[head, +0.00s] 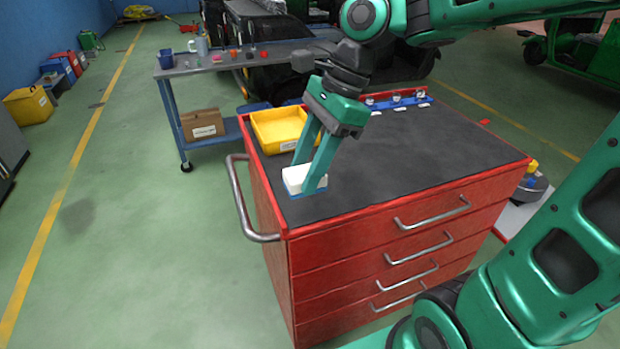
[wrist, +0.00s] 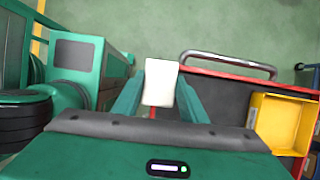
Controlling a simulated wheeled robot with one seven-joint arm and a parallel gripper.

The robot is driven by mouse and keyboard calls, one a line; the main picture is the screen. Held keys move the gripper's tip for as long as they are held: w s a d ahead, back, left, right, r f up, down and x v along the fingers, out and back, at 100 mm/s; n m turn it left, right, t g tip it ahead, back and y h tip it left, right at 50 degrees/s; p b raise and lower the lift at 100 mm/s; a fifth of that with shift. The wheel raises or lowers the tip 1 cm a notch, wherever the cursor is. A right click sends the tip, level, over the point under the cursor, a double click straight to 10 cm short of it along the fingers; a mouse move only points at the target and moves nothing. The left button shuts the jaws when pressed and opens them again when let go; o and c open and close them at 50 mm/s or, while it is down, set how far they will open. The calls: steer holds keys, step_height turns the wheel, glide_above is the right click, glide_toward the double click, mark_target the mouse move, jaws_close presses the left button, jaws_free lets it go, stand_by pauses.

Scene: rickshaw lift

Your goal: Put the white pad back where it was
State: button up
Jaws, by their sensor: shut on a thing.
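The white pad (head: 297,180) is a small white block at the near left corner of the dark top of the red tool cabinet. My gripper (head: 311,183) points down and is shut on the pad, one finger on each side of it. In the wrist view the pad (wrist: 160,83) sits between the two green fingertips. A thin blue edge shows under the pad in the head view. I cannot tell whether the pad rests on the top or hangs just above it.
A yellow tray (head: 262,131) lies just behind the pad on the cabinet top (head: 420,150). A rail with several small parts (head: 397,101) runs along the back edge. The middle and right of the top are clear. A blue bench (head: 185,70) stands behind left.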

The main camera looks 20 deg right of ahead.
steer(key=shift+w+f, duration=0.1)
steer(key=w+d+f, duration=0.2)
steer(key=w, duration=0.1)
steer(key=w+d+f, duration=0.2)
steer(key=w, duration=0.1)
steer(key=w+d+f, duration=0.2)
steer(key=w, duration=0.1)
steer(key=shift+w+d+f, duration=0.15)
steer(key=shift+d+f, duration=0.2)
steer(key=shift+f, duration=2.1)
steer(key=o, duration=1.1)
steer(key=shift+f, duration=0.1)
steer(key=v, duration=1.2)
steer(key=s+d+f+n+h, duration=0.1)
steer(key=s+d+f+n, duration=0.1)
steer(key=s, duration=0.5)
steer(key=s+d+f+n+h, duration=0.2)
steer(key=s+d+n, duration=0.3)
steer(key=s, duration=0.3)
steer(key=s+d+f+n+h, duration=0.1)
steer(key=s+d+f+n, duration=0.3)
steer(key=s, duration=0.4)
steer(key=shift+s+d, duration=0.2)
steer(key=shift+d, duration=0.55)
